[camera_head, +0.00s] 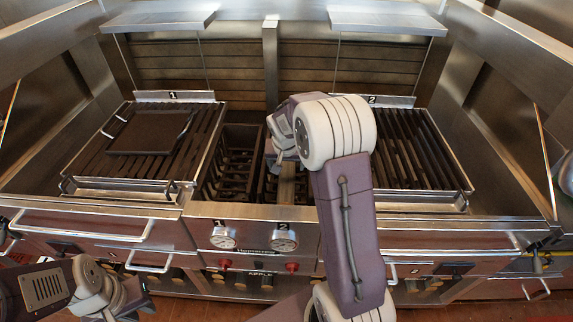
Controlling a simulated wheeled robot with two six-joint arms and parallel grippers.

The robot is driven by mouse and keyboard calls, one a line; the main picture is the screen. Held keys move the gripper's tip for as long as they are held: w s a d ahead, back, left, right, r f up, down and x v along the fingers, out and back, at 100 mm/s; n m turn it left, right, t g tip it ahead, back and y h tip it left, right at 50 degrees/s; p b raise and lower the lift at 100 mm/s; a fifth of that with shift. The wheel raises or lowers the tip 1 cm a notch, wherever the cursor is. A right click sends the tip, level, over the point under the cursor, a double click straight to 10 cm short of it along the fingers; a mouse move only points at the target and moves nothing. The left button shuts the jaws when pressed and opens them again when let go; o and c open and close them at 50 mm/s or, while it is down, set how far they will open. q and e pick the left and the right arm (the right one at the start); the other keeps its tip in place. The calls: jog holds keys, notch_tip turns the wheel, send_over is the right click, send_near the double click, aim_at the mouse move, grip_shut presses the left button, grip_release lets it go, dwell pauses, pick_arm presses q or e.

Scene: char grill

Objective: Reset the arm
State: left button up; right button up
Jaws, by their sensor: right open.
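My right arm rises through the middle of the head view and bends over the grill. My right gripper (281,131) is above the middle gap between the two grates, partly hidden by its own wrist. It is open, and I see nothing held in it. My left gripper (138,301) is low at the left edge, in front of the grill's lower panel. It is small and partly cut off, so I cannot tell whether it is open or shut.
A dark flat plate with a handle (150,133) lies on the left grate (200,125). The right grate (425,150) is bare. Two dials (223,238) and red knobs (292,267) are on the front panel. Metal handles (150,262) stick out of the front. Steel shelves (385,22) overhang the back.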

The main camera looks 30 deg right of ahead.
dwell(0.3)
jog(key=s+a+n, duration=0.1)
jog(key=s+a, duration=0.3)
jog(key=s+a+n+y, duration=0.1)
jog(key=s+a, duration=0.2)
jog(key=s, duration=0.2)
jog(key=s+a+n+g+y, duration=0.1)
jog(key=s+a, duration=0.3)
jog(key=s, duration=0.1)
jog(key=shift+a+r, duration=0.1)
jog(key=shift+a, duration=0.25)
jog(key=s+a+f+n+g, duration=0.1)
jog(key=s+f+n, duration=0.2)
jog(key=s, duration=0.4)
jog(key=shift+s+a+f+g+y, duration=0.15)
jog(key=shift+s+f+g+y, duration=0.05)
jog(key=shift+g+y, duration=0.1)
jog(key=shift+s, duration=0.15)
